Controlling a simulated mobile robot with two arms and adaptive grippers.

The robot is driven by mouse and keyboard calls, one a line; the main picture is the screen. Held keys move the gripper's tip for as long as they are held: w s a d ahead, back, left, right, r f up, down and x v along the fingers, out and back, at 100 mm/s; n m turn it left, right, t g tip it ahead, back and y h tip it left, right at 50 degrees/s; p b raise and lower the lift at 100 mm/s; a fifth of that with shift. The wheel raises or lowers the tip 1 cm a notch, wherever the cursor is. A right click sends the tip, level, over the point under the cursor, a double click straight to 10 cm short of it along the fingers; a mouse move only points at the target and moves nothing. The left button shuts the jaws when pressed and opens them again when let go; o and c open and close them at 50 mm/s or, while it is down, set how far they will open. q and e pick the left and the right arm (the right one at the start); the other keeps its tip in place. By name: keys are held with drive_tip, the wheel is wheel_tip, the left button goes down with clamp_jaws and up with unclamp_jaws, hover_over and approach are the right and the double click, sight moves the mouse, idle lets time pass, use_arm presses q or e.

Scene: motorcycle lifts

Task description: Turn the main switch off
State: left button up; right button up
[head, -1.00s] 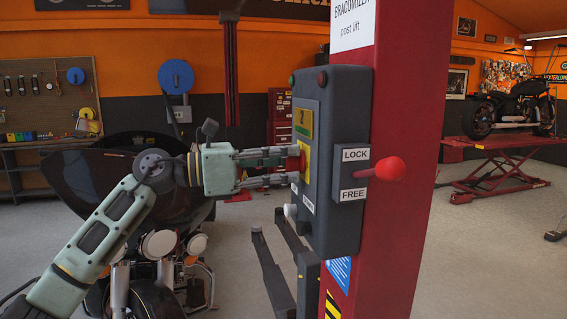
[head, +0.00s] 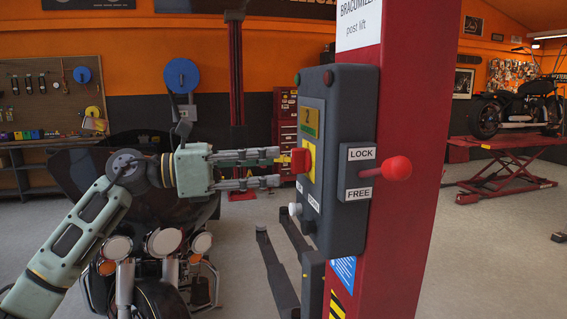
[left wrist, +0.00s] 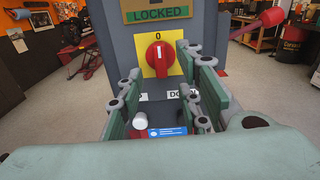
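The main switch is a red rotary knob (left wrist: 158,57) on a yellow plate (left wrist: 157,75) marked 0. Its white mark stands upright, in line with the 0. In the head view the red knob (head: 300,160) sticks out of the left face of the dark grey control box (head: 345,110). My left gripper (head: 279,168) is open and empty, just left of the knob and apart from it. In the left wrist view its two fingers (left wrist: 160,80) stand apart below the knob. My right gripper is not in view.
The box is fixed to a red lift post (head: 405,130). A red-knobbed lever (head: 397,168) sticks out between LOCK and FREE labels. A green sign (left wrist: 157,15) above the switch reads LOCKED. A white button (head: 295,209) sits lower on the box. A motorcycle stands behind my left arm.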

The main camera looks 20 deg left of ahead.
use_arm(q)
drive_tip(key=v, duration=0.6)
drive_tip(key=shift+s+a, duration=0.15)
drive_tip(key=shift+a, duration=0.1)
